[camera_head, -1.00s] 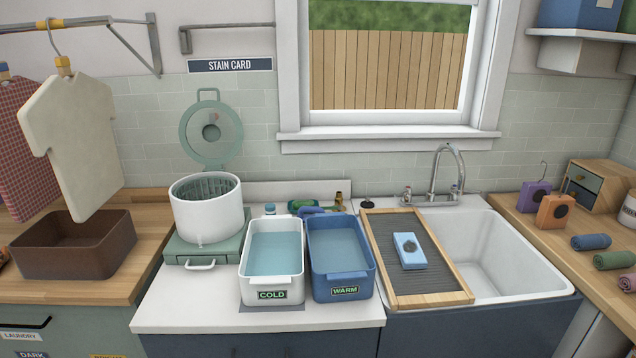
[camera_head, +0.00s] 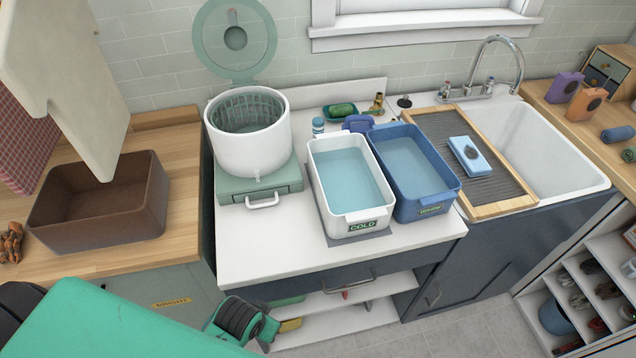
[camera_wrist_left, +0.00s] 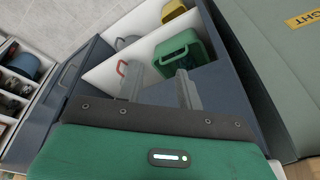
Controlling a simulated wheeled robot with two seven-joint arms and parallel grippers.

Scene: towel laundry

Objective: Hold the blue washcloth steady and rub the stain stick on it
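I cannot pick out the stain stick with certainty. In the left wrist view my left gripper (camera_wrist_left: 153,68) has its two grey fingers apart with nothing between them. It is low, in front of the open shelf under the counter, away from the washcloth. My green left arm fills the lower left of the head view. My right gripper is not in view.
The white COLD tub (camera_head: 379,226) and blue WARM tub (camera_head: 430,213) hold water left of the washboard. A white drum (camera_head: 247,140), brown bin (camera_head: 95,215) and hanging shirt (camera_head: 75,90) are further left. A green basket (camera_wrist_left: 190,50) sits inside the shelf. The counter front is clear.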

